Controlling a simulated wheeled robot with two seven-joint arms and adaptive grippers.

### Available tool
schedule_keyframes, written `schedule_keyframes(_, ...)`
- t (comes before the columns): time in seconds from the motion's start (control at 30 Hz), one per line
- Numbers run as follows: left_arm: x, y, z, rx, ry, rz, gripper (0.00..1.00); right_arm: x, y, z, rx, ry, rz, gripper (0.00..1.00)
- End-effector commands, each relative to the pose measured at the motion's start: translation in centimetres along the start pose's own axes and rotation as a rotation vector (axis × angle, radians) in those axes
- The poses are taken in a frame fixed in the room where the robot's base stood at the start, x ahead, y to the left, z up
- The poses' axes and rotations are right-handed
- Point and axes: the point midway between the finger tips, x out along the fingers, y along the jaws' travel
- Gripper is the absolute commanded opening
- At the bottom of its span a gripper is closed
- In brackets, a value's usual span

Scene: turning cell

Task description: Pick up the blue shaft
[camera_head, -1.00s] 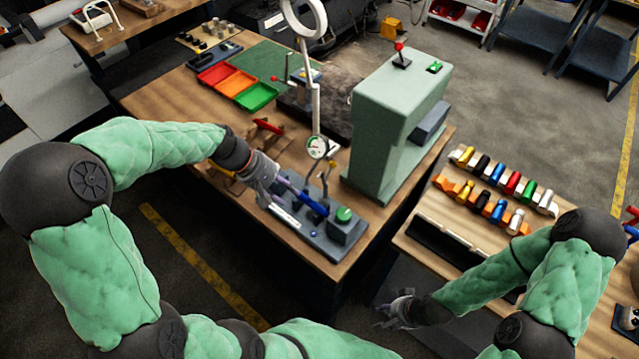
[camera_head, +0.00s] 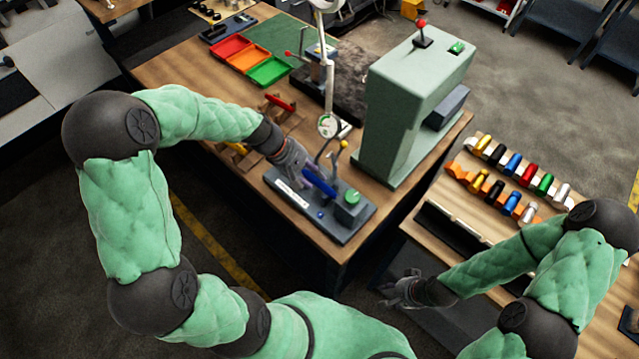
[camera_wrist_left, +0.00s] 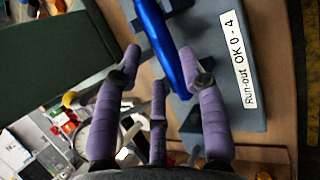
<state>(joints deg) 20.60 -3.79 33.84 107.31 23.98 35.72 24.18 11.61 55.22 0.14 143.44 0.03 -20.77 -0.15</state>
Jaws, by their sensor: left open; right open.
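The blue shaft (camera_head: 320,183) rests tilted in the picture on a grey run-out fixture (camera_head: 334,230) on the wooden bench. My left gripper (camera_head: 303,177) is open at the shaft's left end and hides that part. In the left wrist view the blue shaft (camera_wrist_left: 165,45) runs down from the top edge into the space between the spread purple fingers (camera_wrist_left: 160,75). I cannot tell whether a finger touches it. The label "Run-out OK 0 - 4" (camera_wrist_left: 240,62) is beside it. My right gripper (camera_head: 397,291) is open and empty, low beside the right-hand table.
A dial gauge (camera_head: 328,126) stands just behind the fixture. A green press-like machine (camera_head: 400,115) stands to its right. Red, orange and green trays (camera_head: 268,71) lie further back. Several coloured parts in rows (camera_head: 513,165) stand on the right table. The floor between the tables is clear.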

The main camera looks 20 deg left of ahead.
Motion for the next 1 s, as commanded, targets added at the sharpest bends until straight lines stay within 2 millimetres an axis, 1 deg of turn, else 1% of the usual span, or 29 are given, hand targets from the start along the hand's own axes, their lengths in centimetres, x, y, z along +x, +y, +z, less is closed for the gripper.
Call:
schedule_keyframes(0.03,1.0,-0.2,-0.1,-0.001,-0.004,-0.003,0.41,0.3,0.1,0.0,0.000,0.000,0.000,0.44)
schedule_keyframes(0.17,2.5,-0.1,-0.1,0.001,-0.002,-0.001,0.41,0.5,0.2,0.0,0.000,0.000,0.000,0.44)
schedule_keyframes(0.23,2.8,-0.1,-0.1,0.001,-0.001,-0.001,0.41,0.5,0.2,0.0,0.000,0.000,0.000,0.44)
schedule_keyframes(0.4,2.7,0.0,-0.1,0.001,0.000,0.000,0.41,0.5,0.2,0.0,0.000,0.000,0.000,0.44)
schedule_keyframes(0.43,2.7,0.0,-0.1,0.001,0.000,0.000,0.36,0.5,0.2,0.0,0.000,0.000,0.000,0.44)
schedule_keyframes(0.47,2.7,0.0,-0.1,0.001,0.000,0.000,0.27,0.5,0.2,0.0,0.000,0.000,0.000,0.44)
schedule_keyframes(0.5,2.7,0.0,-0.1,0.001,0.000,0.000,0.16,0.5,0.2,0.0,0.000,0.000,0.000,0.44)
schedule_keyframes(0.57,2.7,0.0,-0.1,0.000,-0.001,0.000,0.00,0.5,0.2,0.0,0.000,0.000,0.000,0.44)
schedule_keyframes(0.87,2.6,0.0,-0.1,0.000,0.000,0.000,0.00,0.4,0.2,0.0,0.000,0.000,0.000,0.44)
schedule_keyframes(1.0,2.1,0.3,0.1,0.001,0.000,0.001,0.00,0.3,0.1,0.0,0.000,0.000,0.000,0.44)
